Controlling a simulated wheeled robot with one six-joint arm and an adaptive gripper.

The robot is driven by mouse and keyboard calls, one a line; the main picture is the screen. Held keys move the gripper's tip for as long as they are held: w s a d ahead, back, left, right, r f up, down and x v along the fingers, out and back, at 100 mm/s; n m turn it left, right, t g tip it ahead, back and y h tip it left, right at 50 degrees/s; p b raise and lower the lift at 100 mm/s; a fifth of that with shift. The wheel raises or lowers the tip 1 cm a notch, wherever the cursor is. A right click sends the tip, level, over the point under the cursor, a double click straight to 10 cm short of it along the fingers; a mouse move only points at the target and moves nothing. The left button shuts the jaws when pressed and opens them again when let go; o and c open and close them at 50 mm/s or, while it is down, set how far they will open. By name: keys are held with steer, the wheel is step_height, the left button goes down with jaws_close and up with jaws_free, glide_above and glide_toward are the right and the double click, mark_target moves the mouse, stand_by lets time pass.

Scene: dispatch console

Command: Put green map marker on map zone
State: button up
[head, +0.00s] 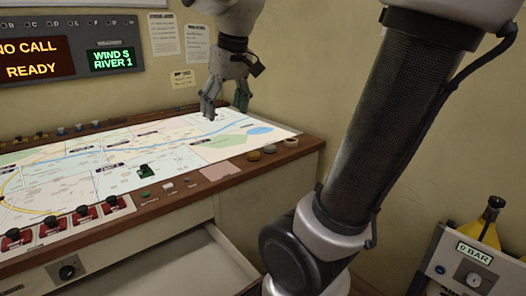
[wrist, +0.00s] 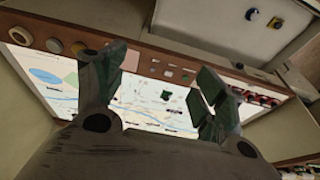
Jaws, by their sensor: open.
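A dark green marker (head: 147,170) stands on the lit map (head: 75,182) near its front edge, beside a printed label at about the map's middle. The marker also shows in the wrist view (wrist: 166,95), beyond my fingers. A smaller green piece (head: 145,195) lies on the wooden front rail. My gripper (head: 224,108) is open and empty above the back right part of the map, clear of the marker. In the wrist view its two fingers (wrist: 155,85) are spread apart. The map's printed zones are too small to read surely.
Red-based switches (head: 50,227) line the front left rail. Round knobs (head: 268,149) and a pink pad (head: 219,171) sit on the right of the rail. A drawer (head: 190,265) stands open below. A grey box marked 0 BAR (head: 474,254) is at the right.

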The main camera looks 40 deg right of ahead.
steer(key=s+d+f+t, duration=0.1)
steer(key=s+f, duration=0.7)
steer(key=s, duration=0.4)
steer(key=shift+s+d, duration=0.15)
steer(key=shift+s, duration=0.2)
steer(key=shift+c, duration=0.3)
